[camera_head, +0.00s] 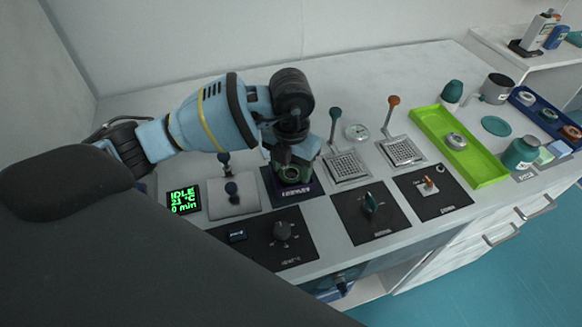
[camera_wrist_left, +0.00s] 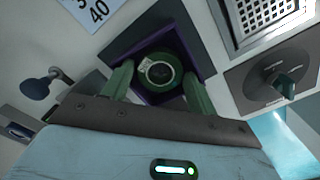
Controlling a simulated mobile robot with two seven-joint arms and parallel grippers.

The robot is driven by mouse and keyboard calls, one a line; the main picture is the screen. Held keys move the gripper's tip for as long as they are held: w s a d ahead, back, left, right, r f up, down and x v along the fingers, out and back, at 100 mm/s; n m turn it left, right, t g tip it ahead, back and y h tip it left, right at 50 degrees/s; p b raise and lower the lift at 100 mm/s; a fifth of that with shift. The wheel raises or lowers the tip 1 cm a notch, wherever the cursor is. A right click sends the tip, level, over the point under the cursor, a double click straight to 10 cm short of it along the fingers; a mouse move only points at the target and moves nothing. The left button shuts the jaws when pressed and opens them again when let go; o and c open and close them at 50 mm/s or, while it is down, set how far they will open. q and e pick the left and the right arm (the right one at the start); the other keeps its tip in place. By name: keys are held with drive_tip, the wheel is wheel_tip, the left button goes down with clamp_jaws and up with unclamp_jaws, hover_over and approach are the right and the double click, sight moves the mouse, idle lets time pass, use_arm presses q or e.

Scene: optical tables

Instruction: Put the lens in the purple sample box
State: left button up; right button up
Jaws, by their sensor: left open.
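The purple sample box (camera_wrist_left: 206,62) is a dark square box with a purple rim, seen from above in the left wrist view. It also shows under my left arm in the head view (camera_head: 297,190). The lens (camera_wrist_left: 160,72), a round dark piece with a pale ring, appears inside the box in the wrist view. My left gripper (camera_wrist_left: 157,85) is open, with its green fingers on either side of the lens. In the head view this gripper (camera_head: 291,173) is low over the box and hides much of it. My right gripper is not in view.
A lime green tray (camera_head: 482,176) holds a round metal piece (camera_head: 456,140). Black control panels (camera_head: 350,206) with knobs line the front. Two metal grilles (camera_head: 347,167) with upright levers stand right of the box. A green display (camera_head: 183,200) is to the left. The table's back is clear.

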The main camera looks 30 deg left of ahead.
sight(291, 173)
use_arm(q)
wheel_tip(291, 173, up, 12)
drive_tip(key=shift+p, duration=0.3)
